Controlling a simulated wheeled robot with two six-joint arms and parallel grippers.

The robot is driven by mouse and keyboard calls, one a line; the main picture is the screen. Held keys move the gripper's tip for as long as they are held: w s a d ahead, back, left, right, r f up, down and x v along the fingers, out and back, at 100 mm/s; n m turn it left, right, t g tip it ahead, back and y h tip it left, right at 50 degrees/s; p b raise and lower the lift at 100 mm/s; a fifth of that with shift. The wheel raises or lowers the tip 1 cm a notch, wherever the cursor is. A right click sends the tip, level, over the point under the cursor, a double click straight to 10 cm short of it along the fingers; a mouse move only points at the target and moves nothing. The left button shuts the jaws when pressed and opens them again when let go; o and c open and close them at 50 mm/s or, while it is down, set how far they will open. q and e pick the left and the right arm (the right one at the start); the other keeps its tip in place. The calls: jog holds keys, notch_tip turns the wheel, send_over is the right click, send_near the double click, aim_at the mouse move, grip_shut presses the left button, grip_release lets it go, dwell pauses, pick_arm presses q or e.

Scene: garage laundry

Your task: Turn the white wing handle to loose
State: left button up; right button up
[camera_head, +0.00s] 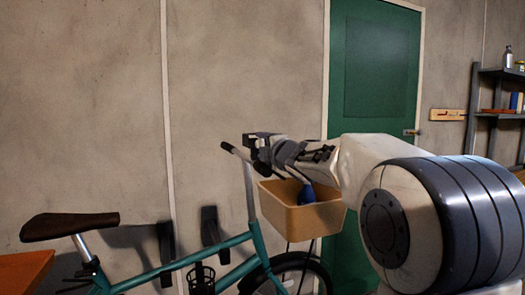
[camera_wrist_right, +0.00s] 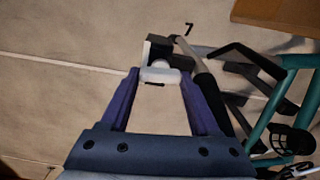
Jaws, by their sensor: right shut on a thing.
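The white wing handle (camera_wrist_right: 160,76) shows in the right wrist view as a short white bar between my right gripper's two blue-purple fingers. It lies crosswise in that view, with a fingertip at each end. My right gripper (camera_wrist_right: 159,82) is shut on it. A dark block-like fitting (camera_wrist_right: 158,48) sits just beyond the handle, against the wall. In the head view my right gripper (camera_head: 268,148) reaches left in front of the grey wall, above the bicycle basket; the handle cannot be made out there. My left gripper is in neither view.
A teal bicycle (camera_head: 175,266) stands below, its handlebar (camera_head: 238,152) close beside my right gripper. Its tan basket (camera_head: 300,218) is under my arm. A green door (camera_head: 375,70) and shelves (camera_head: 490,115) are to the right; an orange-brown tabletop (camera_head: 28,268) is lower left.

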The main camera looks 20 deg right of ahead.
jog(key=shift+f, duration=0.1)
dwell(0.4)
jog(key=o, duration=1.4)
jog(key=shift+c, duration=0.2)
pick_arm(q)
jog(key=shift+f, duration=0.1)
pick_arm(e)
jog(key=shift+f, duration=0.1)
